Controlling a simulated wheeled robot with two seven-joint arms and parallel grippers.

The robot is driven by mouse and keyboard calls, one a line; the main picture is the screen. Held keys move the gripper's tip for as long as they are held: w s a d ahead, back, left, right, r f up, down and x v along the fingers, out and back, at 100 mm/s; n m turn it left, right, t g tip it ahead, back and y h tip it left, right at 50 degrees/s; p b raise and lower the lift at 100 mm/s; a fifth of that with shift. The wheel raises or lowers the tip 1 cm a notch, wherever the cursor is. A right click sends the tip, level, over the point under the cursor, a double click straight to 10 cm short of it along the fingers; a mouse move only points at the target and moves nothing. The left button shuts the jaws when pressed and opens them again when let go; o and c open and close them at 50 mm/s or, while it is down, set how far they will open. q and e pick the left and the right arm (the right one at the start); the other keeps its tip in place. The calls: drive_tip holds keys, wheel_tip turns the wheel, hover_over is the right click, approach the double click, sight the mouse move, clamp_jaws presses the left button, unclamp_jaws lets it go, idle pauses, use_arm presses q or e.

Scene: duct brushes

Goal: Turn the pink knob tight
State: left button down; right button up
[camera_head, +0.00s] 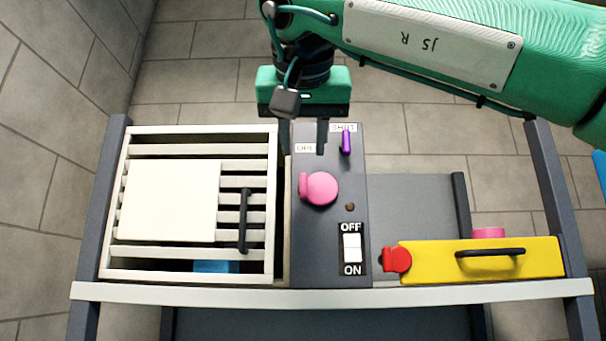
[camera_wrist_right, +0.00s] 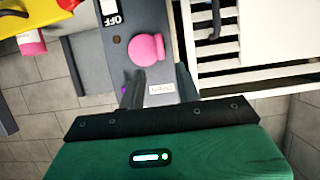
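The pink knob (camera_head: 321,188) sits on top of the dark grey panel (camera_head: 325,265), with a small pink tab on its left side. It also shows in the right wrist view (camera_wrist_right: 146,47), near the top middle. My right gripper (camera_head: 303,142) hangs at the far end of the panel, beyond the knob, and is apart from it in the picture. Its two dark fingers are spread with nothing between them; in the wrist view the fingers (camera_wrist_right: 160,88) point toward the knob's end of the panel. My left gripper is not in view.
A purple lever (camera_head: 346,143) stands close right of my fingers. A white switch (camera_head: 352,248) is nearer on the panel. A slatted frame with a cream plate (camera_head: 172,201) and black handle (camera_head: 244,220) lies left. A yellow box (camera_head: 540,258) with a red knob (camera_head: 397,260) lies right.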

sight(303, 180)
drive_tip(key=p+x, duration=0.2)
drive_tip(key=x, duration=0.6)
drive_tip(key=shift+w+f, duration=0.15)
drive_tip(key=shift+w, duration=0.2)
drive_tip(key=shift+s, duration=0.1)
clamp_jaws()
